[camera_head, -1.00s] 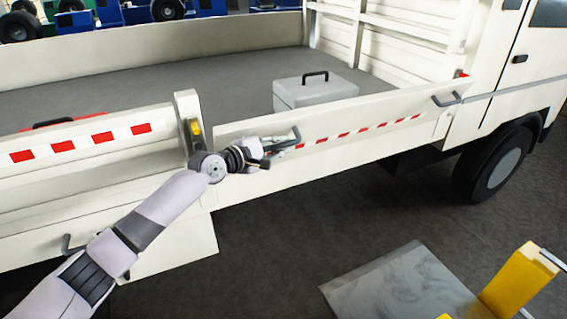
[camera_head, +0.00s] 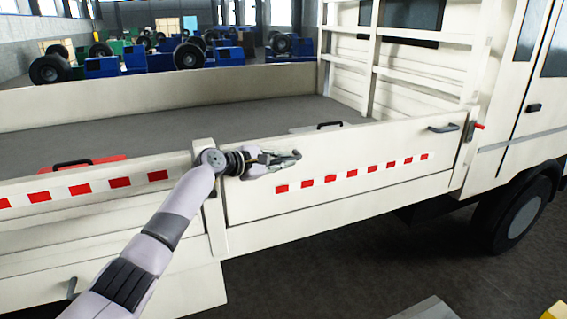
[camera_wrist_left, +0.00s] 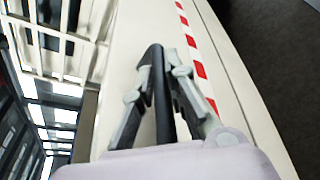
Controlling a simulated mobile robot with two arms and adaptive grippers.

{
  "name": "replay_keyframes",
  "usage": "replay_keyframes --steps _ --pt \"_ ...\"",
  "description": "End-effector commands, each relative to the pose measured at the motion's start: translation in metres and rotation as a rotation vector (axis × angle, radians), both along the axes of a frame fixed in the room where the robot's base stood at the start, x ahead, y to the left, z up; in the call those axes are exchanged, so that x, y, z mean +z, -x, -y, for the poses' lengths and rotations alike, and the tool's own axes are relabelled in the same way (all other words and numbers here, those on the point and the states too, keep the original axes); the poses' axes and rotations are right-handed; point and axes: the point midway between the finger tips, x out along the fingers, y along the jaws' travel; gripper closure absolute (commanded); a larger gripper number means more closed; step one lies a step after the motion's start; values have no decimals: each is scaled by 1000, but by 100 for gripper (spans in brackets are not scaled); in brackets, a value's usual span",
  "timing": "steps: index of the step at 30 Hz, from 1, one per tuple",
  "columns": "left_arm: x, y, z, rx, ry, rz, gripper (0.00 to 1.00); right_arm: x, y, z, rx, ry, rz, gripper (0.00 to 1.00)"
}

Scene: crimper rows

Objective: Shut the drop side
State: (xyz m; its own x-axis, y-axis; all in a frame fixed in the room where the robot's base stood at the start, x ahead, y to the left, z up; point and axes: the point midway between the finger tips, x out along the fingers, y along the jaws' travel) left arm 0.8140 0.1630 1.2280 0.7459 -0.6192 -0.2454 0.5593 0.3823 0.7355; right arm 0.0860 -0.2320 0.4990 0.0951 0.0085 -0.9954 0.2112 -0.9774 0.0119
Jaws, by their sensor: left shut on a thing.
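The drop side (camera_head: 340,180) is a cream panel with a red-and-white stripe on the truck bed's near side. It stands about upright, in line with the post (camera_head: 207,190) at its left end and the post by the cab. My left gripper (camera_head: 282,160) is shut on a dark bar handle (camera_wrist_left: 160,92) near the panel's upper left. A second handle (camera_head: 443,128) is free at the upper right. A red-tipped latch (camera_head: 477,126) shows on the right post. Whether the panel's edge fully meets the posts cannot be told. My right gripper is not in view.
Another striped side panel (camera_head: 100,188) runs on to the left, with a red case (camera_head: 85,164) behind it. A grey case (camera_head: 318,127) is mostly hidden behind the drop side. The cab and front wheel (camera_head: 520,210) are at right. Dark floor lies in front.

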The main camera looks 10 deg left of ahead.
Motion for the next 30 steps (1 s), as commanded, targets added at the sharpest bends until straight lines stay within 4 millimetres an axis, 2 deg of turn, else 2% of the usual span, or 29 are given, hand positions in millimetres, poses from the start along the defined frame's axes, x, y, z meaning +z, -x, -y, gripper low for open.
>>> replay_keyframes --steps 8,9,18,30 --pt "5 -3 -5 14 1 12 100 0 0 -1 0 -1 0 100" --pt "5 -3 -5 14 1 12 86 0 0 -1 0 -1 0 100" --pt "4 -2 -4 11 0 8 67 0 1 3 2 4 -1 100" --pt "3 2 -6 6 0 4 67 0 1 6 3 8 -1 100"
